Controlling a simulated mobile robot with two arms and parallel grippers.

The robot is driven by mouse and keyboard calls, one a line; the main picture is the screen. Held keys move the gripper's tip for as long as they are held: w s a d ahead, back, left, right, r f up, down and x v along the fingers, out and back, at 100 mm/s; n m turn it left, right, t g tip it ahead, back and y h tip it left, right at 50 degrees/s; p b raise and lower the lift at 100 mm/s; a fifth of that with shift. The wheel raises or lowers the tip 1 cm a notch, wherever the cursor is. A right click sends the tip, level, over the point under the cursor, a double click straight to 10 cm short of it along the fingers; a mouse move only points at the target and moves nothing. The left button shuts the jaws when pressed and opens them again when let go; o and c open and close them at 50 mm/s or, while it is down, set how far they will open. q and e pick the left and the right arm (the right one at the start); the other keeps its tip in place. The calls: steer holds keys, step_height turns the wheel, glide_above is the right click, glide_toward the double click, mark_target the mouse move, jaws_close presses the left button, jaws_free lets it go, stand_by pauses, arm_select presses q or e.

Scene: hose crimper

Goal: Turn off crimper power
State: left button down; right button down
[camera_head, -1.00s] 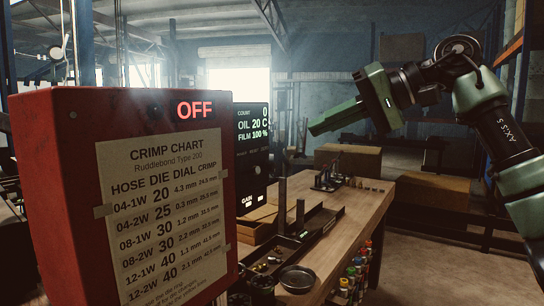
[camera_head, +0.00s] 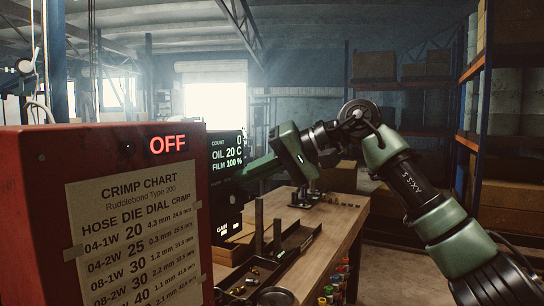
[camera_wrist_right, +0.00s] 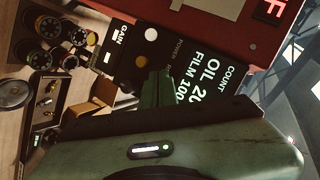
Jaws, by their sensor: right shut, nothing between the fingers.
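The red crimper (camera_head: 30,200) fills the left of the head view, with a taped crimp chart and a lit red OFF sign (camera_head: 168,145). Beside it stands a black control panel (camera_head: 226,148) reading COUNT 0, OIL 20 C, FILM 100 %. My right gripper (camera_head: 240,176) is shut and empty, its fingers pointing left at the panel's front. In the right wrist view the green fingertips (camera_wrist_right: 156,88) overlap the panel (camera_wrist_right: 128,62), close to round buttons and a small POWER label. I cannot tell whether they touch. My left gripper is not in view.
Shelves with boxes stand at the right; floor between is open.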

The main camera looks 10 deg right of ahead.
mark_target(225, 201)
steer(key=shift+s+a+f, duration=0.1)
steer(key=shift+s+f, duration=0.25)
steer(key=shift+s, duration=0.15)
steer(key=shift+s+a+f, duration=0.1)
steer(key=shift+s+f, duration=0.1)
steer(key=shift+s, duration=0.25)
steer(key=shift+s+f, duration=0.2)
steer(key=shift+s, duration=0.25)
steer(key=shift+s+a+f, duration=0.1)
steer(key=shift+a, duration=0.05)
steer(key=shift+f, duration=0.1)
